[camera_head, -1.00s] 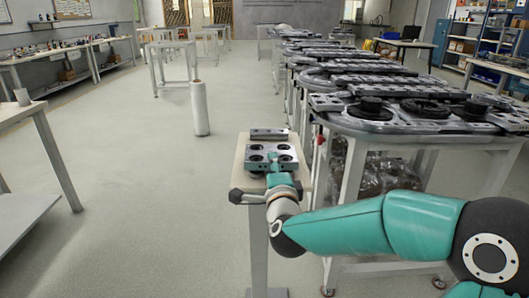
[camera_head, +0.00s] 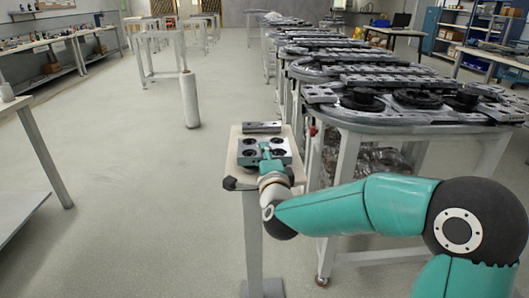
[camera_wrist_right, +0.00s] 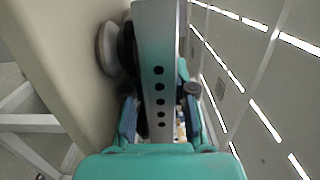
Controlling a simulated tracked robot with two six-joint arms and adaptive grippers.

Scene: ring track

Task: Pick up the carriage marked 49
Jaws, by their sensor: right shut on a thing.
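The carriage (camera_head: 279,144) is a grey metal plate with several dark round parts on its top. It is at the small stand's top, in front of a loose grey bar. My right gripper (camera_head: 266,154) is at its near edge, shut on it. In the right wrist view the carriage (camera_wrist_right: 159,50) is edge-on between my fingers, with a row of dark holes and a round wheel beside the pale stand top. I cannot tell whether the wheels touch the stand. No number is readable. My left gripper is not in view.
The small stand (camera_head: 232,165) has a pale top, with a grey bar (camera_head: 262,127) at its back. The long ring track (camera_head: 400,122) on tables runs along the right. A white cylinder (camera_head: 190,100) stands on the floor at left. The left floor is open.

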